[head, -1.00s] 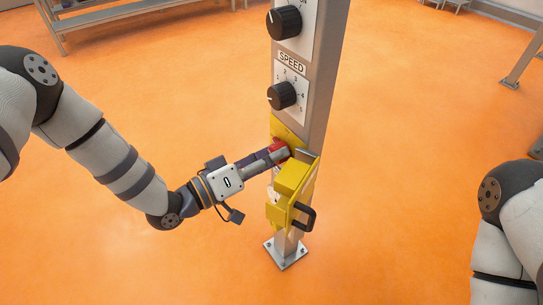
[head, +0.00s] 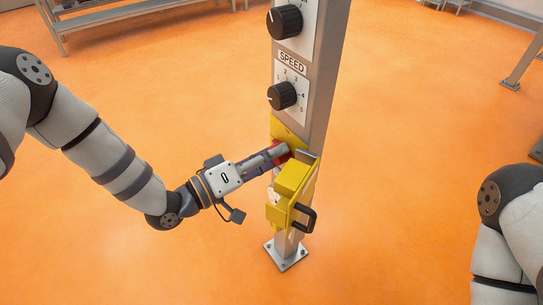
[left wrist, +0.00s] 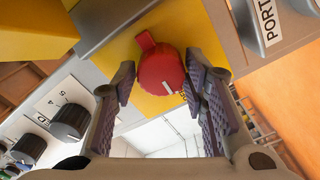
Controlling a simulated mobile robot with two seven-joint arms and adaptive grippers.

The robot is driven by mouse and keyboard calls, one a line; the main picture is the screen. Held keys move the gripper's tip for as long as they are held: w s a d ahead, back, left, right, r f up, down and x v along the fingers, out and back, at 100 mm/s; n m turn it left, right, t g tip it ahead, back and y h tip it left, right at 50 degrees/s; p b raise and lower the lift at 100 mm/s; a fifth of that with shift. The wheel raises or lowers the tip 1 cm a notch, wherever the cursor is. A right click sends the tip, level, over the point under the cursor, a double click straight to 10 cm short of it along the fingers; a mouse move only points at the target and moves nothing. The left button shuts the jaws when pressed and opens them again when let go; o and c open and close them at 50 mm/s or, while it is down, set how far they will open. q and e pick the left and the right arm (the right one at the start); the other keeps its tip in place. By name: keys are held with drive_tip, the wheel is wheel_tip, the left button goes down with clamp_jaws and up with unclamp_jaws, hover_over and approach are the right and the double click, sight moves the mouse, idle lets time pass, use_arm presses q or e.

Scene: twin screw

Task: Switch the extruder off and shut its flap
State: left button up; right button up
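The red rotary switch (left wrist: 162,72) sits on a yellow plate on the post and shows in the left wrist view with a short red tab at its upper left. In the head view the red switch (head: 279,155) is mostly hidden by my fingers. My left gripper (head: 280,153) is at the switch, with its fingers (left wrist: 160,78) on either side of the knob. The right-hand finger looks close against it; a small gap shows at the other. The yellow flap (head: 292,177) with a black handle (head: 304,217) stands open, just below and right of the switch. My right gripper is out of view.
The grey post (head: 318,85) carries black dials above the switch, one under a SPEED label (head: 292,63). Its base plate (head: 287,254) is bolted to the orange floor. The floor around it is clear. A metal rack (head: 110,14) stands at the back left.

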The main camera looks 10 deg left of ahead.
use_arm(q)
drive_tip(key=shift+o, duration=0.5)
drive_tip(key=shift+s, duration=0.1)
drive_tip(key=v, duration=1.2)
